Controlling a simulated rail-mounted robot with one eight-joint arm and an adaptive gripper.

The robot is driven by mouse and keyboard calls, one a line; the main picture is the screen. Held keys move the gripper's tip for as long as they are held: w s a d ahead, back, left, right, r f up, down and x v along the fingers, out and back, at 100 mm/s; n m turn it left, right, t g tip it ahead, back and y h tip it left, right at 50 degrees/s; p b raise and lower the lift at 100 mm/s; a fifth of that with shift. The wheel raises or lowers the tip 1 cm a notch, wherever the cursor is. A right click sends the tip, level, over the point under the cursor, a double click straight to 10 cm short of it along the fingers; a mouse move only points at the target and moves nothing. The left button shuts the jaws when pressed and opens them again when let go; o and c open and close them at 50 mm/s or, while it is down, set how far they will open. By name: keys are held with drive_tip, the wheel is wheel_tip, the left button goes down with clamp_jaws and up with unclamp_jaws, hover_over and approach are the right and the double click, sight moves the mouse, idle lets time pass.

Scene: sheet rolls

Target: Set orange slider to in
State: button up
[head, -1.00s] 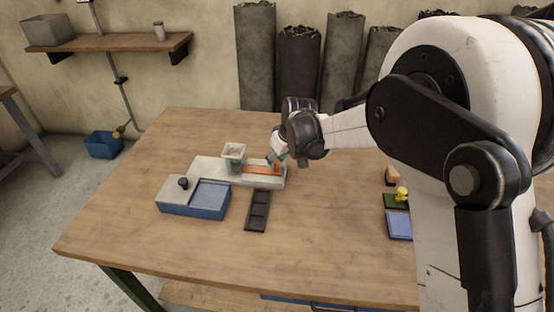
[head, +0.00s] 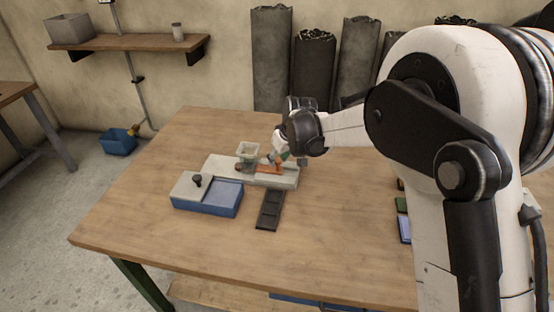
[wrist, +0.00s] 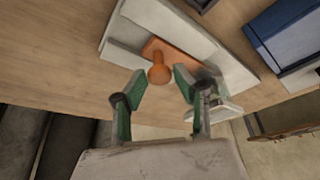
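The orange slider (head: 268,169) lies in the channel of a pale grey block (head: 287,181) on the table, beside a pale square cup (head: 248,151). A little orange also shows left of the cup's foot. In the wrist view the slider (wrist: 158,48) has a round upright knob (wrist: 160,73). My gripper (head: 276,157) is low over the slider's right part. In the wrist view its green-padded fingertips (wrist: 160,78) stand on both sides of the knob, with small gaps visible. The gripper is open; contact with the knob cannot be made out.
A blue box with a grey lid and black knob (head: 198,180) stands in front left of the block. A dark tray (head: 270,211) lies in front. Grey rolls (head: 271,62) stand behind the table. The table's front is clear.

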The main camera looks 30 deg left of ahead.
drive_tip(key=shift+o, duration=1.1)
drive_tip(key=v, duration=1.2)
drive_tip(key=shift+d+r, duration=0.1)
